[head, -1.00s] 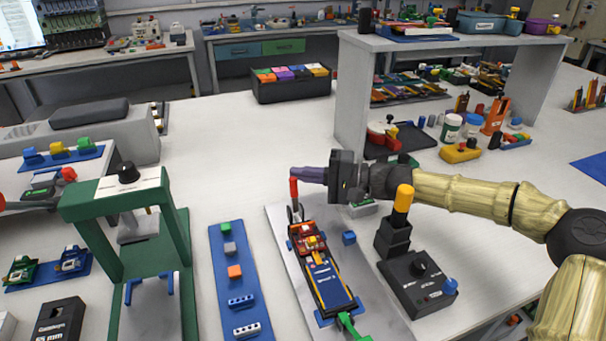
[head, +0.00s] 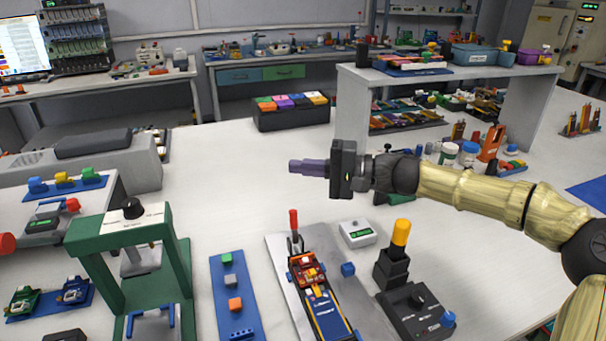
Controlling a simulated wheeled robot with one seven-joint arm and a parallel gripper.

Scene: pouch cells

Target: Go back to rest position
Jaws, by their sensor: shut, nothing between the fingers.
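My gripper (head: 296,167) is in the head view, in the middle of the picture. Its purple fingers are shut with nothing between them, and they point left. It is raised above the white bench, apart from everything on it. The arm reaches in from the right edge. Below it, a dark and orange fixture (head: 318,290) with a red-tipped lever (head: 293,222) stands on a grey plate (head: 277,255). The arm hides part of the bench behind it.
A green press frame (head: 120,228) stands at left beside a blue strip (head: 224,284) with small blocks. A black box with an orange-yellow post (head: 401,233) and a small white meter (head: 357,233) are at right. A shelf (head: 445,71) stands behind the arm. Bench centre-left is clear.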

